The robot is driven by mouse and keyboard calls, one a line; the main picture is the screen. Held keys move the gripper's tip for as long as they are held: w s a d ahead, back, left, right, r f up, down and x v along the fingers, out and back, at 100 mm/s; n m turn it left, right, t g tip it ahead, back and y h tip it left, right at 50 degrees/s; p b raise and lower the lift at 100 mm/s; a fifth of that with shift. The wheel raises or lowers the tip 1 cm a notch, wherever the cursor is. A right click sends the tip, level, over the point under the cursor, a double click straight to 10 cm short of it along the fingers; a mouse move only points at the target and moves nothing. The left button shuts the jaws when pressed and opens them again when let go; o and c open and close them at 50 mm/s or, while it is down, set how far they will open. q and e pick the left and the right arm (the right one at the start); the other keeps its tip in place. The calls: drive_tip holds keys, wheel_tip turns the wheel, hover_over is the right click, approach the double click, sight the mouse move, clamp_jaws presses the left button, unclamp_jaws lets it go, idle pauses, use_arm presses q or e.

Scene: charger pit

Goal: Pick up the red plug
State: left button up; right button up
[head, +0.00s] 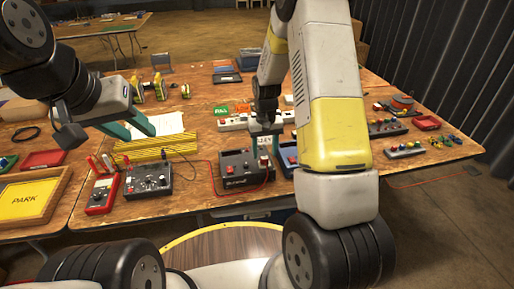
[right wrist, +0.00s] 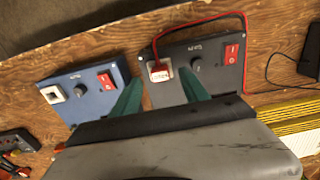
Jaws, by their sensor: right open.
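The red plug (right wrist: 160,71) shows a pale top with red edges and a red cable. It sits at the dark box (right wrist: 195,65) in the right wrist view. In the head view the plug (head: 264,162) is at the right side of the dark box (head: 236,184), just below my right gripper (head: 264,146). That gripper is open, with its teal fingertips (right wrist: 160,87) apart on either side of the plug's line; I cannot tell whether they touch it. My left gripper (head: 130,126) is open and empty over the table's left part.
A blue box (right wrist: 82,88) with a pale socket and red switch stands beside the dark box. A red multimeter (head: 101,193), a black device (head: 148,181) and yellow strips (head: 150,148) lie to the left. A white power strip (head: 233,123) lies behind.

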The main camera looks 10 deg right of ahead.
sight(264, 161)
drive_tip(key=shift+f, duration=1.25)
clamp_jaws()
drive_tip(key=shift+r, duration=0.15)
